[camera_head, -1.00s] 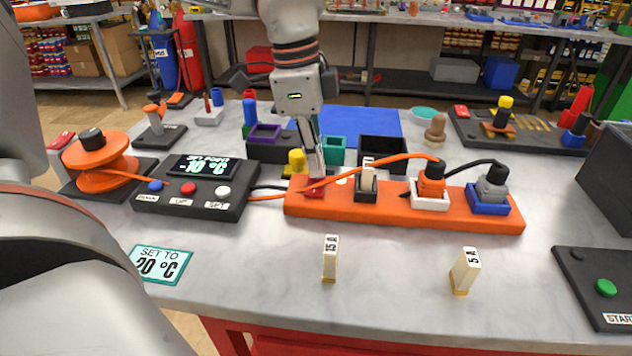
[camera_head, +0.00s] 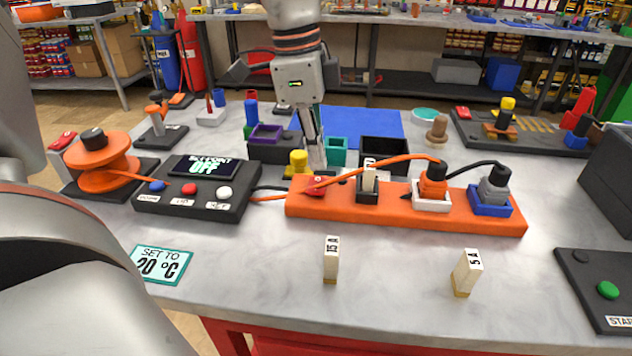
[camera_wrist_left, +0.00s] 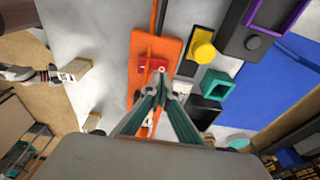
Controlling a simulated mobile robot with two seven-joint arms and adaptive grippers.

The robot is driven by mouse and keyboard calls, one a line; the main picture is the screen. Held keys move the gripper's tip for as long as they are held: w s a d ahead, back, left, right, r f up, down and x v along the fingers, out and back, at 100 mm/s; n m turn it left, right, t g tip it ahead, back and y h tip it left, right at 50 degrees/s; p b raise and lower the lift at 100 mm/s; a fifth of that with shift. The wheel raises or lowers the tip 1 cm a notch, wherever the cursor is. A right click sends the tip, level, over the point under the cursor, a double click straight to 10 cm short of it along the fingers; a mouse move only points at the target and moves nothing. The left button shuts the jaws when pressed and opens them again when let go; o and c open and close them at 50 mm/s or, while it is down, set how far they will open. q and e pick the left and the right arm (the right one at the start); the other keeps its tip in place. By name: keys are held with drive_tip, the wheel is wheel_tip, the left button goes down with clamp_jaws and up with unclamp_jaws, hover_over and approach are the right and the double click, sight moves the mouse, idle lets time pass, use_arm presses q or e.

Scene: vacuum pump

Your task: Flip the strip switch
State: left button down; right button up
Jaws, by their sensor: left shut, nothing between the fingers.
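The orange power strip (camera_head: 400,207) lies across the middle of the table. Its red rocker switch (camera_head: 314,187) is at the strip's left end and also shows in the left wrist view (camera_wrist_left: 146,66). My left gripper (camera_head: 317,168) is shut and empty, pointing down just above and behind the switch. In the left wrist view its closed fingertips (camera_wrist_left: 161,84) are close beside the switch; I cannot tell whether they touch it. The black controller (camera_head: 200,187) left of the strip shows "SETPOINT OFF". My right gripper is not in view.
Orange (camera_head: 432,187) and grey (camera_head: 494,184) plugs stand in the strip, with cables behind. A 15 A fuse (camera_head: 330,259) and a 5 A fuse (camera_head: 467,271) stand in front. A yellow knob (camera_head: 298,163) and a teal bin (camera_head: 336,152) crowd the gripper.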

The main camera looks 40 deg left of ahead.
sight(317, 179)
use_arm(q)
drive_tip(key=shift+r, duration=2.3)
